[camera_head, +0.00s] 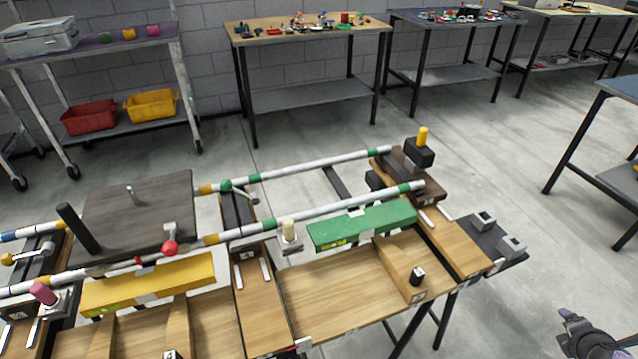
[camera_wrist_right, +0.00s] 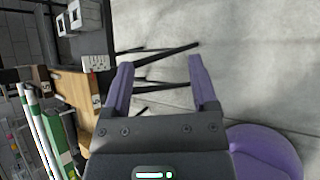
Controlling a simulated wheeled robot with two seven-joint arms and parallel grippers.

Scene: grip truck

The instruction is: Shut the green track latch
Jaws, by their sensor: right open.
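The green track latch appears to be the lever with a green ball knob (camera_head: 226,185) on the dark crosspiece at the left end of the green-banded rails in the head view. Its arm reaches to the right from the knob; I cannot tell whether it is fully open or shut. My right gripper (camera_head: 590,335) is at the bottom right corner, far from the latch and over the floor. In the right wrist view, its purple fingers (camera_wrist_right: 160,65) are spread with nothing between them. My left gripper is not in view.
White rails with green bands (camera_head: 330,213) run across the wooden bench. A green bar (camera_head: 360,228) and a yellow bar (camera_head: 150,284) lie along it. A red-knobbed lever (camera_head: 170,248) is to the left. A dark shelf with metal brackets (camera_head: 483,220) juts out at right.

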